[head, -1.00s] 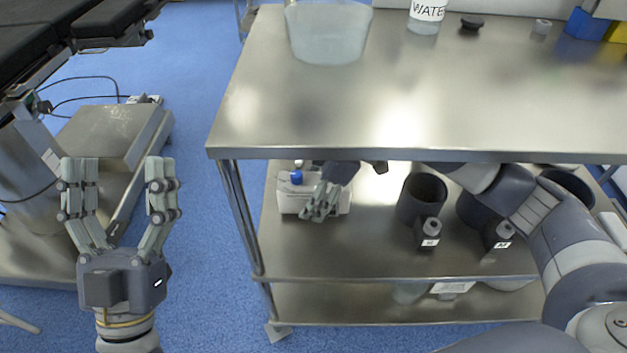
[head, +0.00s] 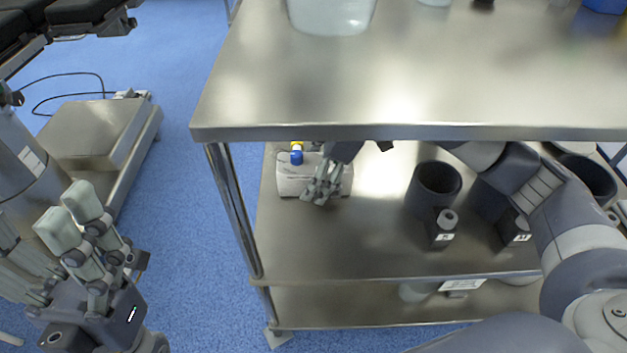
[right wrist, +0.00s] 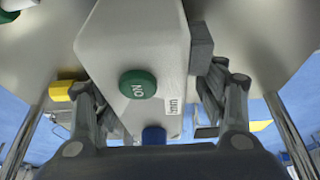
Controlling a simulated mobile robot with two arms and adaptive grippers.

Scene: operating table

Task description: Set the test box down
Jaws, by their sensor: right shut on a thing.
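The test box (head: 300,183) is a white box with a blue cap, under the top of the steel table, above the middle shelf. My right gripper (head: 322,188) is shut on it. The right wrist view shows the white box (right wrist: 140,40) between the fingers, with a green ON button and a blue knob. I cannot tell whether its underside touches the shelf. My left gripper (head: 48,235) is at the lower left, away from the table, with its fingers apart and empty.
The middle shelf (head: 350,235) is bare in front of the box. The tabletop (head: 420,90) overhangs the shelf. A clear tub (head: 332,15) sits on the tabletop.

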